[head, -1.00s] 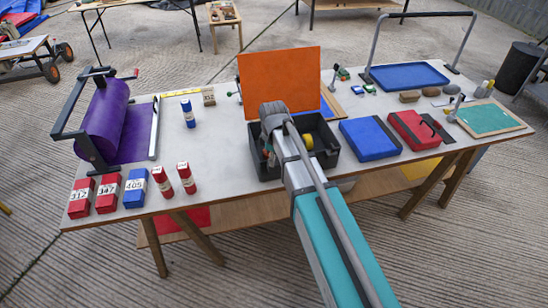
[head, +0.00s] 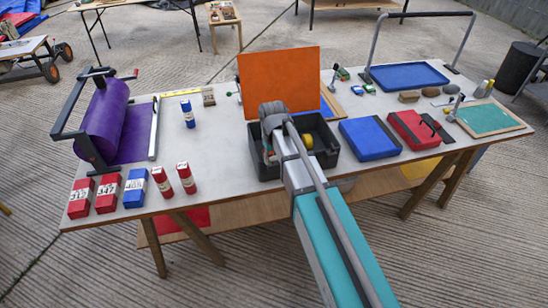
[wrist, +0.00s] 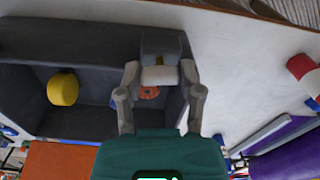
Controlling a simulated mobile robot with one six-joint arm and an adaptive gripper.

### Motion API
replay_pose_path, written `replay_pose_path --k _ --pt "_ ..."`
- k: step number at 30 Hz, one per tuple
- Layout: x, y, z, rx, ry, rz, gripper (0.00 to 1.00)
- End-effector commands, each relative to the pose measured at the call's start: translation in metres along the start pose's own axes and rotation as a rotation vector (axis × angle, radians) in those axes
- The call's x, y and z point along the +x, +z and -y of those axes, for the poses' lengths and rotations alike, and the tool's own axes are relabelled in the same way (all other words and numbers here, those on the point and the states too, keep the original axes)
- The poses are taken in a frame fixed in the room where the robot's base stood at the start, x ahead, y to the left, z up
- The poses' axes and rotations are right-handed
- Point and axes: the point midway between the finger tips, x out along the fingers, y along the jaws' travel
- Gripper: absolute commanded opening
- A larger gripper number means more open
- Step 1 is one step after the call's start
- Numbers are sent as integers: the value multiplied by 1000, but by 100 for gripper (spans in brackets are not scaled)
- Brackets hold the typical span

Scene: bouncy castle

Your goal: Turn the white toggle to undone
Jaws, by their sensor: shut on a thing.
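My gripper (wrist: 160,78) is at the left part of a black crate, with its fingers closed in on a pale grey piece (wrist: 159,75). A dark grey block-like part shows just beyond the fingertips. I cannot tell whether the pale piece is the white toggle, or how it is turned. In the head view my own wrist hides the fingertips. The black crate (head: 325,165) stands at the middle of the table's front side. A yellow round thing (wrist: 62,88) sits inside it, and an orange-red ring (wrist: 149,92) shows behind the fingers.
An orange panel (head: 279,80) stands upright behind the crate. A blue case (head: 370,138) and a red case (head: 415,132) lie to its right. A purple roller (head: 104,120) stands at the left, near red and blue blocks (head: 108,193).

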Motion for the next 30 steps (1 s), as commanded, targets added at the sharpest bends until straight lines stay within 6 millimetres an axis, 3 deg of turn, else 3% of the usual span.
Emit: replay_pose_path --k 9,25,26,30 --pt "0 -4 -1 159 2 -7 1" --pt "0 -4 -1 190 2 -7 1" --pt "0 -4 -1 190 2 -7 52" --pt "0 -3 0 189 2 -5 78"
